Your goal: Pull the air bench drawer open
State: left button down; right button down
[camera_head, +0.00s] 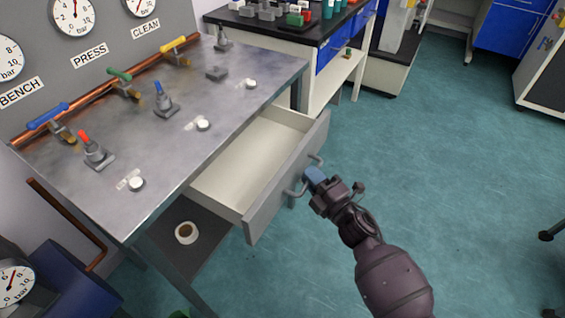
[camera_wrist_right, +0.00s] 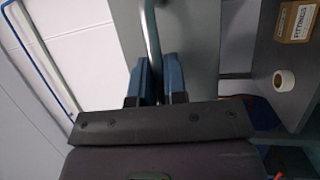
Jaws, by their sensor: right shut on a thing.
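The air bench (camera_head: 120,175) has a grey metal top with valves and gauges. Its drawer (camera_head: 245,165) stands pulled out from under the top, and its pale inside shows empty. The drawer's grey front (camera_head: 262,212) carries a bar handle (camera_head: 299,188). My right gripper (camera_head: 312,178) is at that handle. In the right wrist view the blue fingers (camera_wrist_right: 158,80) are closed around the handle bar (camera_wrist_right: 151,40). My left gripper is not in view.
A lower shelf (camera_head: 205,240) under the bench holds a roll of tape (camera_head: 186,232). In the right wrist view a cardboard box (camera_wrist_right: 297,22) labelled fittings is also on it. A black-topped bench (camera_head: 285,30) stands behind.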

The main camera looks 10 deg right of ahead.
jog(key=s+d+p, duration=0.1)
jog(key=s+d, duration=0.7)
jog(key=d, duration=0.3)
jog(key=shift+s+d, duration=0.2)
jog(key=shift+d, duration=0.1)
jog(key=c, duration=1.2)
grip_release()
jog(key=shift+s, duration=0.1)
jog(key=v, duration=1)
jog(key=shift+s+d+p, duration=0.2)
jog(key=shift+s+p, duration=0.05)
jog(key=shift+p, duration=0.1)
